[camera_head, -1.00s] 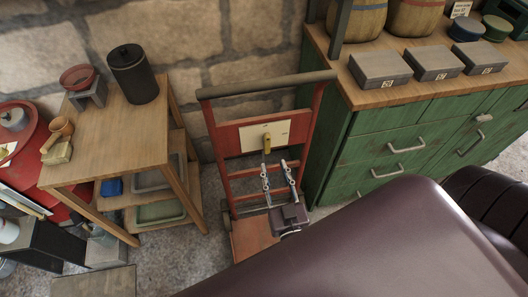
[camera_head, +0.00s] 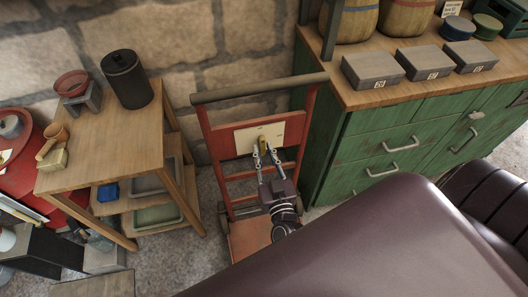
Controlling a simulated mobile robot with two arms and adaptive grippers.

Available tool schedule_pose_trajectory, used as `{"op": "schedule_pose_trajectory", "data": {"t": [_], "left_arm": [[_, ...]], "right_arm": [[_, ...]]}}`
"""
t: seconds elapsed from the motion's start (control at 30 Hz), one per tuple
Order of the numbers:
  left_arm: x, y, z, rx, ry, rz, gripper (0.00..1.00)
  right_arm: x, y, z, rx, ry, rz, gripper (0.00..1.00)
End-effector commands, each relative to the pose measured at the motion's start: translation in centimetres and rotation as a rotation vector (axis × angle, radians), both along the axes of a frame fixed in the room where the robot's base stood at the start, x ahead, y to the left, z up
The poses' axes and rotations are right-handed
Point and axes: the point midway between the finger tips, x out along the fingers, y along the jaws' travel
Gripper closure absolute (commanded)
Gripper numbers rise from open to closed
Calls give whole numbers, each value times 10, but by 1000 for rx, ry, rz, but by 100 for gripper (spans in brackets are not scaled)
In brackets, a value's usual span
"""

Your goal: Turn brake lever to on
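The brake lever (camera_head: 262,147) is a small yellow handle on a cream plate (camera_head: 244,139). The plate is fixed to the upper red panel of a hand truck (camera_head: 229,144). My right gripper (camera_head: 263,151) reaches up to the lever from below, with its two thin fingers on either side of the lever's lower end. The fingers lean inward at the tips. I cannot tell whether they touch or grip the lever. My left gripper is not in view.
A wooden side table (camera_head: 110,136) with a black canister (camera_head: 127,79) stands left of the truck. A green cabinet (camera_head: 372,152) stands close on the right. A dark maroon surface (camera_head: 360,245) fills the lower right foreground.

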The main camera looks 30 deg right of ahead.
Motion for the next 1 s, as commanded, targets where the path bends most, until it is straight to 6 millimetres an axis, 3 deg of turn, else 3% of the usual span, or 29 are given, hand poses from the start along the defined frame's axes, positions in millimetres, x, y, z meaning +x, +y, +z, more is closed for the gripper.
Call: {"op": "schedule_pose_trajectory", "data": {"t": [0.17, 0.57, 1.0], "left_arm": [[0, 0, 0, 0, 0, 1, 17], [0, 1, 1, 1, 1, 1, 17], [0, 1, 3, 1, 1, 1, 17]], "right_arm": [[0, 0, 0, 0, 0, 0, 100], [0, 0, 0, 45, -12, 0, 100], [0, 2, 1, 363, -94, 0, 100]]}}
